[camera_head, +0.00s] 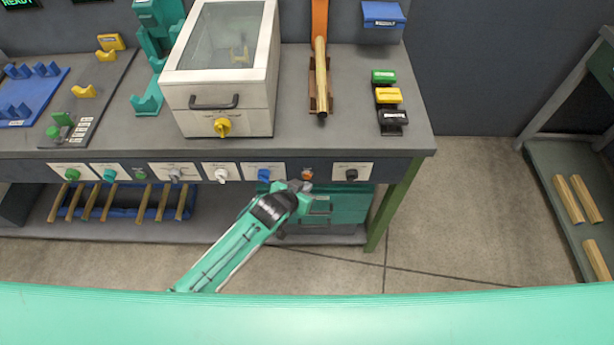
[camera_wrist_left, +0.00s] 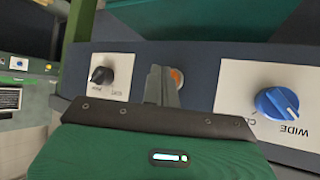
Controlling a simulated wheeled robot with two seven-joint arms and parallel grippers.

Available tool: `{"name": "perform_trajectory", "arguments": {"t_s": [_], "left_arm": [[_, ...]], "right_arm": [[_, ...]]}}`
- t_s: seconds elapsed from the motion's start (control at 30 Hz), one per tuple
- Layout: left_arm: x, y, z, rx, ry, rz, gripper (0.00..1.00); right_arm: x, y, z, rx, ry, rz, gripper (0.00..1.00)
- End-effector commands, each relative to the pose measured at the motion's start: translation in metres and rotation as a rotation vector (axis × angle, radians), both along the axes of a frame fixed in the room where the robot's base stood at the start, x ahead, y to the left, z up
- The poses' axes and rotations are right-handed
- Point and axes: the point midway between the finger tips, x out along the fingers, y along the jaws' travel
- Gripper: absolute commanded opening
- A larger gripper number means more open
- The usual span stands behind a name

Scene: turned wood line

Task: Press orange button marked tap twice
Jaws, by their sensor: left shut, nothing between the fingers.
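The orange button (camera_head: 307,174) is on the front panel of the workbench, between a blue knob (camera_head: 264,175) and a black knob (camera_head: 351,174). My left gripper (camera_head: 303,186) is just in front of the panel, close to the button. In the left wrist view, the shut, empty fingers (camera_wrist_left: 162,86) point at the panel and partly cover the orange button (camera_wrist_left: 177,78). I cannot tell whether the fingertips touch it. Its marking is not readable. My right gripper is in neither view.
The panel holds several other knobs, including a white one (camera_head: 221,175). On the bench stand a lidded box with a yellow knob (camera_head: 223,127), a wooden rod (camera_head: 321,80) and green, yellow and black blocks (camera_head: 388,96). The floor to the right (camera_head: 450,220) is clear.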

Motion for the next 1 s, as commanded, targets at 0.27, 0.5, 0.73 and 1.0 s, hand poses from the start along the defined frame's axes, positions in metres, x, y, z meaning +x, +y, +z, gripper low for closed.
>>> {"name": "perform_trajectory", "arguments": {"t_s": [0.27,0.5,0.73,1.0], "left_arm": [[0.008,0.000,0.001,-0.001,0.000,0.001,0.00],[0.008,0.000,0.001,-0.001,-0.001,0.000,0.00],[0.009,0.000,0.001,0.000,0.000,0.000,0.00],[0.013,0.000,0.000,0.000,0.000,0.000,0.00]], "right_arm": [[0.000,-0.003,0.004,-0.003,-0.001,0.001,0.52],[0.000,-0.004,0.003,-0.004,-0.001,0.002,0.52],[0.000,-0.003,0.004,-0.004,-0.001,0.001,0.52],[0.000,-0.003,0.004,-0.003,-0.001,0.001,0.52]]}}
